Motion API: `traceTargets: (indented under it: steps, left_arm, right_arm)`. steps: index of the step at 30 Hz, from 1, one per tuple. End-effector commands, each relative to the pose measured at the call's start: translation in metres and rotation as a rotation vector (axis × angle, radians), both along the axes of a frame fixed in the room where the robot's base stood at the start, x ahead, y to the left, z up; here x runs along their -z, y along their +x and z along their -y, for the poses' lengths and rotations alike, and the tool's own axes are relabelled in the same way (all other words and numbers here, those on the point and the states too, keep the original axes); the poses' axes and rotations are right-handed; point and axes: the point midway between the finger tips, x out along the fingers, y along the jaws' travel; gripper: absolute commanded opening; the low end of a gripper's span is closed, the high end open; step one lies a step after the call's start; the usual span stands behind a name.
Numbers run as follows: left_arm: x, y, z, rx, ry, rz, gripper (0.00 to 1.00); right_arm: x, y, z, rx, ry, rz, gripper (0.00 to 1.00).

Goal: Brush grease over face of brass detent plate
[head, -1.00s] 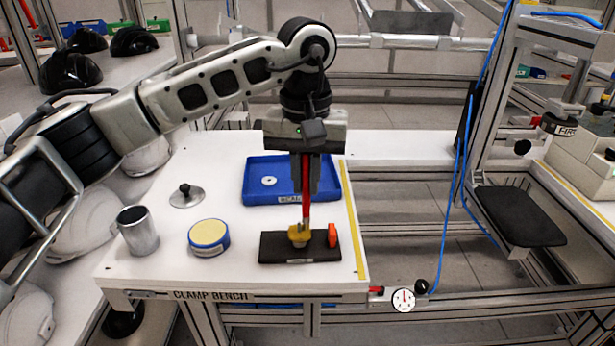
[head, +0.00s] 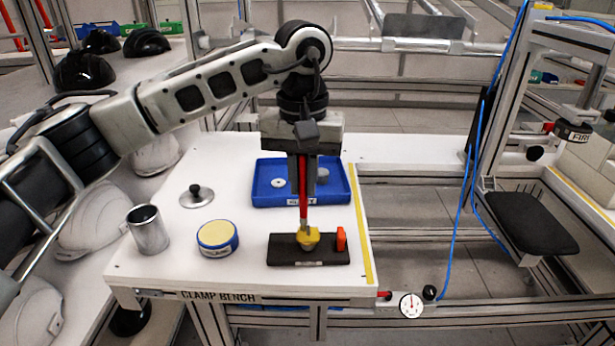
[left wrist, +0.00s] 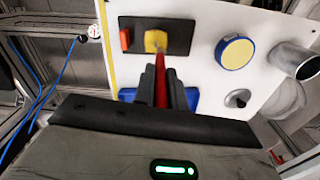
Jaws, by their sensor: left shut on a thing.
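My left gripper (head: 304,178) is shut on the red handle of a brush (head: 304,200) and holds it upright, bristle end down. The brush tip is at a yellow brass piece (head: 309,239) on a dark base plate (head: 285,250); I cannot tell whether bristles and brass touch. In the left wrist view the brush (left wrist: 160,78) runs from the fingers to the yellow piece (left wrist: 155,41) on the dark base (left wrist: 180,35). An orange block (head: 341,239) stands at the base's right end. A blue-sided round tin with a pale yellow top (head: 217,237) sits to the left. My right gripper is not in view.
A blue tray (head: 340,195) with small round parts lies behind the base. A metal cup (head: 148,230) and a knobbed lid (head: 196,195) stand left on the white bench (head: 180,265). White helmet shells (head: 95,225) lie further left. Past the yellow-striped edge is a gap.

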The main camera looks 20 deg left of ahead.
Motion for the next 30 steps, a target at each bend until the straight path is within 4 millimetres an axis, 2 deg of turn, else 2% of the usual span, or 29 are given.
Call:
traceTargets:
  steps: [30]
  left_arm:
    - [0.001,-0.019,0.002,0.001,0.000,-0.001,0.00]
  right_arm:
    - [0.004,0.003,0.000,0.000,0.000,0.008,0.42]
